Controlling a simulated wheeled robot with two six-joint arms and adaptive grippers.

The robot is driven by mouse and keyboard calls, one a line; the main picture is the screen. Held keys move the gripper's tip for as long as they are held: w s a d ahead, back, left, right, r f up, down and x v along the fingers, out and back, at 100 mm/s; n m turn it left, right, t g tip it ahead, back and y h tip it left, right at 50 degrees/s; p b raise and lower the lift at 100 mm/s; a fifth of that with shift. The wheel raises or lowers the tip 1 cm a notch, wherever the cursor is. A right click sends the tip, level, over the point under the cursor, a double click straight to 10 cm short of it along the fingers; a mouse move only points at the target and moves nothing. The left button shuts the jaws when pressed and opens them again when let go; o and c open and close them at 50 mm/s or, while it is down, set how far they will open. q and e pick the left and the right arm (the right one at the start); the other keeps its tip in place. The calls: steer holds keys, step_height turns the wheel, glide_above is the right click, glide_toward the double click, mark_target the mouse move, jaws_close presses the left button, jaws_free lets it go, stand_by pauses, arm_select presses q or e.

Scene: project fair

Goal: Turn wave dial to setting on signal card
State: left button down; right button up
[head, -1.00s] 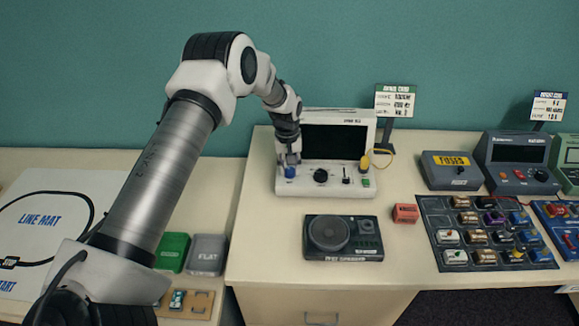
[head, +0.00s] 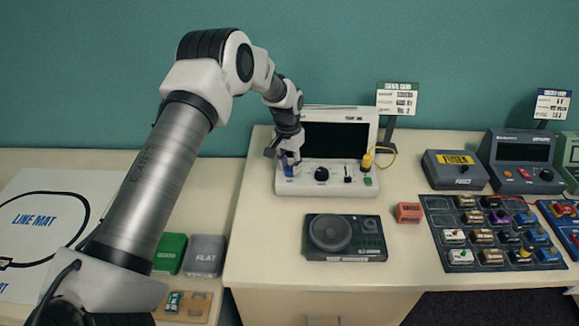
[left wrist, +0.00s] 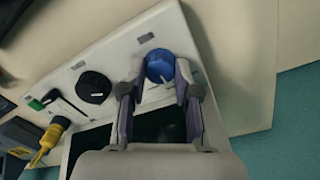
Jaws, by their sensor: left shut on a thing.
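A white signal unit (head: 330,186) with a dark screen stands at the back of the desk. On its front panel are a blue dial (left wrist: 159,66), a black knob (head: 321,174), a small slider and a green button (head: 367,181). My left gripper (left wrist: 152,88) is shut on the blue dial, one finger on each side in the left wrist view. In the head view my left gripper (head: 289,165) partly hides the dial. The signal card (head: 397,99) stands on a post behind the unit; its small print is too blurred to read. My right gripper is not in view.
A test speaker (head: 345,237) lies in front of the unit. A small red box (head: 409,212) and a dark tray of parts (head: 440,245) are to the right. A yellow plug (head: 367,160) with a cable sits at the unit's right side.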

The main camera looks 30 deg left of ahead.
mark_target(289, 166)
arm_select(q)
steer(key=shift+s+f+m, duration=0.15)
steer(key=shift+f+m, duration=0.1)
steer(key=shift+m, duration=0.15)
steer(key=c, duration=1.1)
jaws_free()
steer(key=shift+o, duration=1.4)
steer(key=shift+w+f, duration=0.1)
steer(key=shift+w, duration=0.2)
step_height(289, 166, up, 12)
steer(key=shift+a, duration=0.2)
